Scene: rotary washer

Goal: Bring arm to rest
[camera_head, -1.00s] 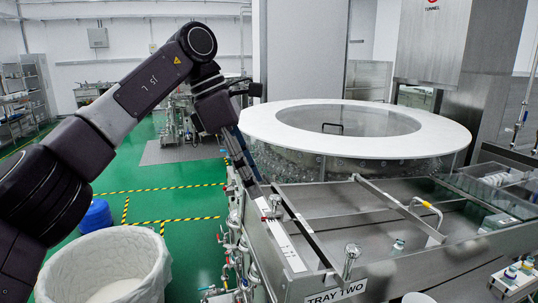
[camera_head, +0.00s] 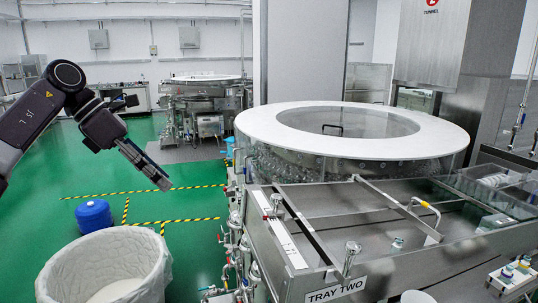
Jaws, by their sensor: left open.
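My left arm comes in from the left edge of the head view. Its gripper (camera_head: 150,170) points down and to the right over the green floor, left of the rotary washer (camera_head: 345,130). The gripper is open, and I see nothing held in it. It is apart from the washer and above the white-lined bin. My right gripper is not in view.
A white-lined bin (camera_head: 105,270) and a blue container (camera_head: 94,216) stand on the floor at lower left. Valves and pipes (camera_head: 238,240) line the table's left side.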

